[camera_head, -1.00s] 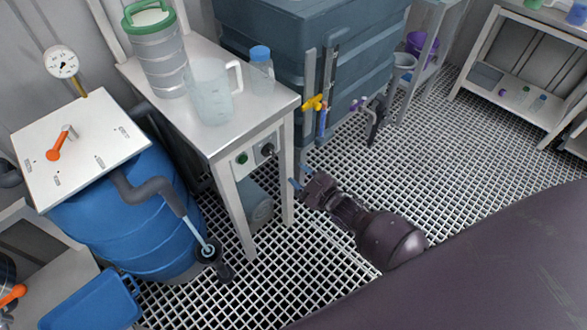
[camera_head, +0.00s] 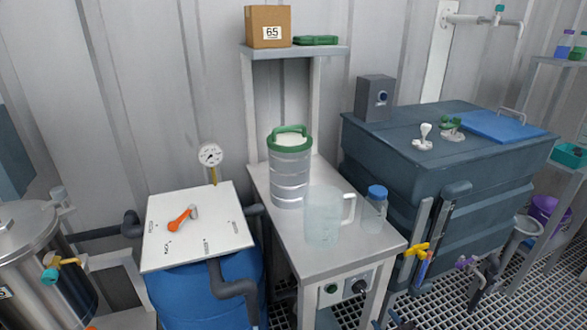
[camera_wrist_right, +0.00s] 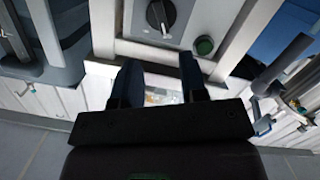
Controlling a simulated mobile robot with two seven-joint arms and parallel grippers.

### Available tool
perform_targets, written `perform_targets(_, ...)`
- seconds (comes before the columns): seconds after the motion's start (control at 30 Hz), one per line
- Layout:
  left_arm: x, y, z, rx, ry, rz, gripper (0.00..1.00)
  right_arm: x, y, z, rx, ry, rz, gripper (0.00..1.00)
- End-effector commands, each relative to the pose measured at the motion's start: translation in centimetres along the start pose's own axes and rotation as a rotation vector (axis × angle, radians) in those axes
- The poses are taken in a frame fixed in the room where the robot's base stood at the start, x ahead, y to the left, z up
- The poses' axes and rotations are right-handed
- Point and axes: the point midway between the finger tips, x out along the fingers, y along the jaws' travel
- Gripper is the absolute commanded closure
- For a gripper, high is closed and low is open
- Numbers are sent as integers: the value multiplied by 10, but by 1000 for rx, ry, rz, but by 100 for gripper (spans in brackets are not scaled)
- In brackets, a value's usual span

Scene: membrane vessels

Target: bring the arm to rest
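My right gripper (camera_wrist_right: 160,80) shows in the right wrist view with its two dark fingers apart and nothing between them. It faces the front of the metal table, below a black rotary knob (camera_wrist_right: 160,15) and a green button (camera_wrist_right: 204,45). In the head view only a small part of the right gripper (camera_head: 396,319) shows at the bottom edge, beside the table's front leg. The rest of the right arm is out of that view. My left gripper is in neither view.
The metal table (camera_head: 285,235) holds a green-lidded canister (camera_head: 290,175), a clear jug (camera_head: 323,220) and a blue-capped bottle (camera_head: 374,212). A blue drum (camera_head: 190,290) with a white top stands left. A dark blue tank (camera_head: 450,160) with a yellow valve (camera_head: 416,250) stands right.

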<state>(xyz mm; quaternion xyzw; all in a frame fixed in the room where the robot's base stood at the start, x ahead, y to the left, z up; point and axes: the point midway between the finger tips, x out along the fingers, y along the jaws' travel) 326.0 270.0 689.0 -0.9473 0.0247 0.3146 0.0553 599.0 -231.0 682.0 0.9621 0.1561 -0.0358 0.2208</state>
Motion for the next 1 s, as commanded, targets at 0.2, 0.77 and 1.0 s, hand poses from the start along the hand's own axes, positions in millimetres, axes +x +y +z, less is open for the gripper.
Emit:
perform_targets(0.2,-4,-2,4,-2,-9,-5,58,-34,-2,-24,120,-112,20,61)
perform_targets(0.77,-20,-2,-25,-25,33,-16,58,-222,-15,-45,391,-420,129,61)
perform_targets(1.0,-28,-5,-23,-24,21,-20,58,-274,-30,-27,427,-514,146,61)
